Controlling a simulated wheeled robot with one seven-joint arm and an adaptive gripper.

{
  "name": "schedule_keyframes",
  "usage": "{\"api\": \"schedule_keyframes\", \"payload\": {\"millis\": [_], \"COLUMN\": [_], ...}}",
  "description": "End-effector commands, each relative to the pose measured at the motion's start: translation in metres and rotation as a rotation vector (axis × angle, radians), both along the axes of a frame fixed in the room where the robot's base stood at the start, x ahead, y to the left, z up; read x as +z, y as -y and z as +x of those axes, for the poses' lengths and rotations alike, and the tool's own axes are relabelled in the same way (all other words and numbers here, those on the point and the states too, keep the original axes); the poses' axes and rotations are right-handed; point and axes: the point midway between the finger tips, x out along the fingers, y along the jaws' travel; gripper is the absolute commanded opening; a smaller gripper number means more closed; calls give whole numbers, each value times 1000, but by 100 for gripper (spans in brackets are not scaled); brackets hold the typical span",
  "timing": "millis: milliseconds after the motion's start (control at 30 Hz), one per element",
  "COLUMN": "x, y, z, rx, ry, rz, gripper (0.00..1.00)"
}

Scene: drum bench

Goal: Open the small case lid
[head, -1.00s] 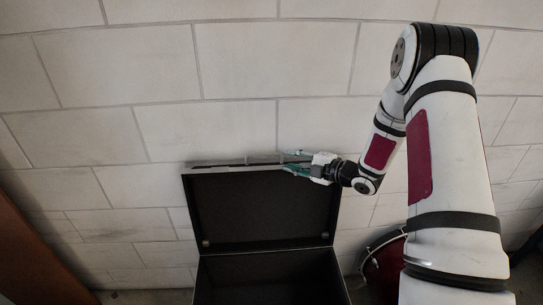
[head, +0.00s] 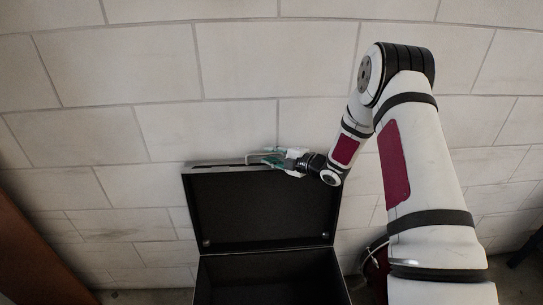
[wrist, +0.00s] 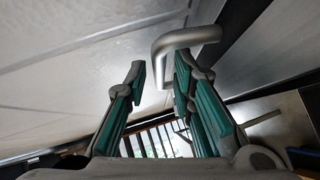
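The small case (head: 267,255) stands open below the wall, with its black lid (head: 262,210) raised about upright at the back. My gripper (head: 268,157) is at the top edge of the lid, right of its middle. In the wrist view my gripper (wrist: 160,68) has its two green-padded fingers apart. A grey metal handle (wrist: 187,39) crosses above the right finger, and its bent end shows between the fingertips. I cannot tell whether the fingers touch it. Nothing is clamped.
A pale block wall (head: 240,120) rises close behind the lid and my gripper. A brown panel (head: 30,240) stands at the left. A red drum (head: 376,262) is right of the case, partly hidden by my arm. The case interior looks empty.

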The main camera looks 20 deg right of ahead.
Motion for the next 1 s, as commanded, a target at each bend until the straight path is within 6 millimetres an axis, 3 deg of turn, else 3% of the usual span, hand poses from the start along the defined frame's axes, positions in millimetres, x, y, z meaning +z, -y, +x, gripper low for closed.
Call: {"api": "schedule_keyframes", "payload": {"millis": [67, 367, 733, 1000], "x": [0, 1, 7, 4], "y": [0, 0, -13, -16], "z": [0, -4, -68, -85], "rx": [0, 0, 1, -1], "ry": [0, -1, -9, -8], "rz": [0, -1, 1, -2], "gripper": [0, 0, 0, 0]}}
